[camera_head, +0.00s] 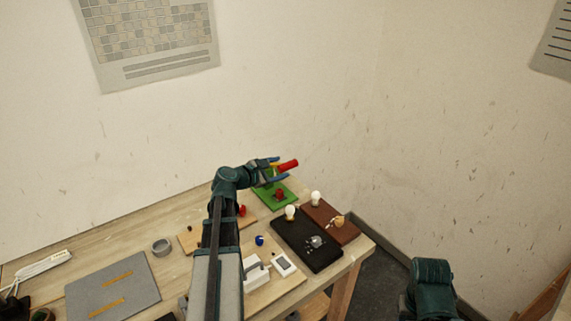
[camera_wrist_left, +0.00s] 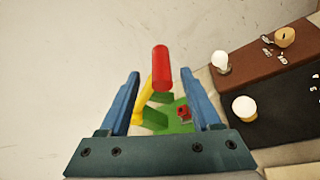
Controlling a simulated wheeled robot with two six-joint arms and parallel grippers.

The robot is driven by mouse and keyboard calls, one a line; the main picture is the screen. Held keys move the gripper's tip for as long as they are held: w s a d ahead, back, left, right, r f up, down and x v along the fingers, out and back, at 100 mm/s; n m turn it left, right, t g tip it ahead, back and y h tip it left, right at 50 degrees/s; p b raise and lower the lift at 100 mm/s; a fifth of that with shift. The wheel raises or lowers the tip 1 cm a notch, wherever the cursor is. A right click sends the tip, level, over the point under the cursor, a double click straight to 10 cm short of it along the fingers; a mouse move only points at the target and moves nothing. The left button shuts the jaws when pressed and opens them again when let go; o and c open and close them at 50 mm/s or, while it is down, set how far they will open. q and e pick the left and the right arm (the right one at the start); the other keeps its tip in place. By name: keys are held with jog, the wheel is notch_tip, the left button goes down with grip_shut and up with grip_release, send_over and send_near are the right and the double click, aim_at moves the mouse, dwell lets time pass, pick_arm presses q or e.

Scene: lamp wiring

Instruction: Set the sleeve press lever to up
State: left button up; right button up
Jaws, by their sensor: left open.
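The sleeve press has a green base (camera_head: 285,199) at the table's back edge, with a small red part (camera_head: 279,195) on it. Its lever has a yellow arm (camera_wrist_left: 147,100) and a red handle (camera_head: 289,165), which stands raised above the base. My left gripper (camera_head: 282,169) is open, with its blue fingers on either side of the lever. In the left wrist view the red handle (camera_wrist_left: 160,68) shows between the fingers, with gaps on both sides. The gripper hides part of the press. My right gripper is not in view; only part of my right arm shows.
A black tray (camera_head: 318,262) and a brown board (camera_head: 322,213) with bulbs lie right of the press. A white switch box (camera_head: 256,272) and a grey mat (camera_head: 140,290) are nearer. The wall is close behind the table.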

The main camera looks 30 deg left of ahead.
pick_arm(q)
jog(key=p+v, duration=0.2)
jog(key=v, duration=0.7)
jog(key=shift+f, duration=0.1)
jog(key=d+f+m+g+h, duration=0.1)
jog(key=d+f+m+g, duration=0.2)
jog(key=d, duration=0.5)
jog(key=d+f+m+g+h, duration=0.2)
jog(key=d+f+m, duration=0.1)
jog(key=d+m, duration=0.4)
jog(key=d+f+m+g+h, duration=0.1)
jog(key=d+f+m+g, duration=0.15)
jog(key=d, duration=0.65)
jog(key=s+d+f+m+g+y, duration=0.3)
jog(key=s+d+m, duration=0.4)
jog(key=d+m, duration=0.1)
jog(key=s+d+f+m+g+y, duration=0.3)
jog(key=s+d+m+y, duration=0.1)
jog(key=s+d+m, duration=0.3)
jog(key=d+m, duration=0.2)
jog(key=m, duration=0.1)
jog(key=shift+g+y, duration=0.3)
jog(key=shift+g, duration=0.05)
